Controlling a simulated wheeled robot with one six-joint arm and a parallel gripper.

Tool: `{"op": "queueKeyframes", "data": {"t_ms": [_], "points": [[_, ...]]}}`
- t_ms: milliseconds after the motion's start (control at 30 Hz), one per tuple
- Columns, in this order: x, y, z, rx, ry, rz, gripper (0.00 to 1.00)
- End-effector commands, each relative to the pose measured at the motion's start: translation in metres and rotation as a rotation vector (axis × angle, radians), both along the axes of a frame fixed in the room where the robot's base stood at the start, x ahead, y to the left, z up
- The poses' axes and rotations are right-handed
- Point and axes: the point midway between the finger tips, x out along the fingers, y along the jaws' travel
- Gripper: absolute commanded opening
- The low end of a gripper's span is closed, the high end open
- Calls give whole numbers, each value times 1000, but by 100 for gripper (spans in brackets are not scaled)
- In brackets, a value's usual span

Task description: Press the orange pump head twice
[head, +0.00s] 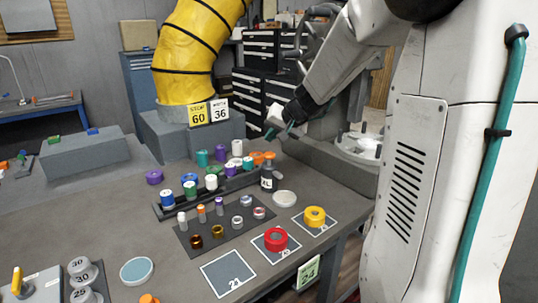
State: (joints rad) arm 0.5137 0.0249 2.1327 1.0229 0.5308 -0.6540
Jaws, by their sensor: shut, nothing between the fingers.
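The orange pump head (267,157) sits on top of a small dark bottle (268,179) with a pale label. The bottle stands upright at the back right of the grey bench, at the end of a row of coloured-capped containers. My gripper (272,132), with teal fingertips, is shut and empty. It appears above the orange pump head in the picture, with a gap between them. How far it is from the bottle in depth I cannot tell.
Several capped jars stand in a rack (213,191) left of the bottle. A pale round lid (285,198) lies close in front. Red (276,239) and yellow (315,216) tape rolls sit on marked squares. A yellow hose (197,45) rises behind.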

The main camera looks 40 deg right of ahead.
Motion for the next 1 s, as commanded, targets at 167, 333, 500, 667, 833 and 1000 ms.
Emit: {"op": "queueKeyframes", "data": {"t_ms": [167, 333, 500, 667, 833, 1000], "points": [[0, 0, -18, 2, 0, 0, 0], [0, 0, -25, 0, 0, 0, 0], [0, 0, -26, 0, 0, 0, 0], [0, 0, -25, 0, 0, 0, 0], [0, 0, -25, 0, 0, 0, 0], [0, 0, -25, 1, -1, 1, 0]]}}
